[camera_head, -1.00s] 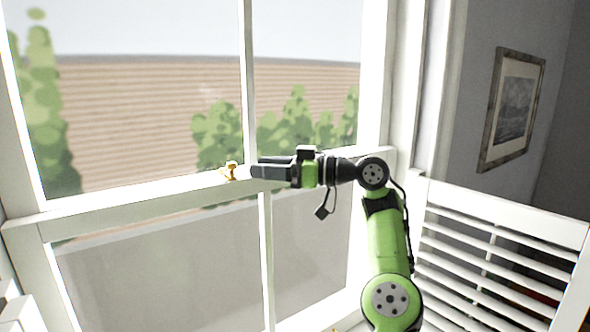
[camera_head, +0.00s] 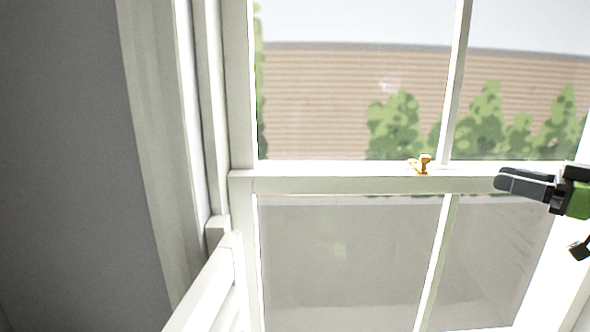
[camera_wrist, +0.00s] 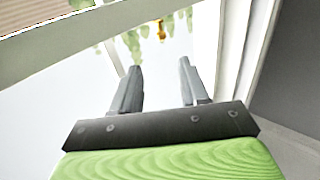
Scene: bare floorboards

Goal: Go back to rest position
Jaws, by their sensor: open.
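My gripper (camera_head: 500,180) is at the right edge of the head view, in front of the window's middle rail. It points left and most of my arm is out of that view. In the wrist view my gripper (camera_wrist: 158,75) shows two grey fingers spread apart, with nothing between them. A small gold window latch (camera_head: 424,164) sits on the middle rail, left of my fingertips and apart from them. The gold latch also shows in the wrist view (camera_wrist: 161,29), beyond the fingers near the top.
The white window (camera_head: 340,185) fills the middle and right. A grey wall (camera_head: 70,150) and a white shutter edge (camera_head: 205,290) stand on the left. In the wrist view a white frame upright (camera_wrist: 232,50) stands close to the right finger. Shrubs and a fence show outside.

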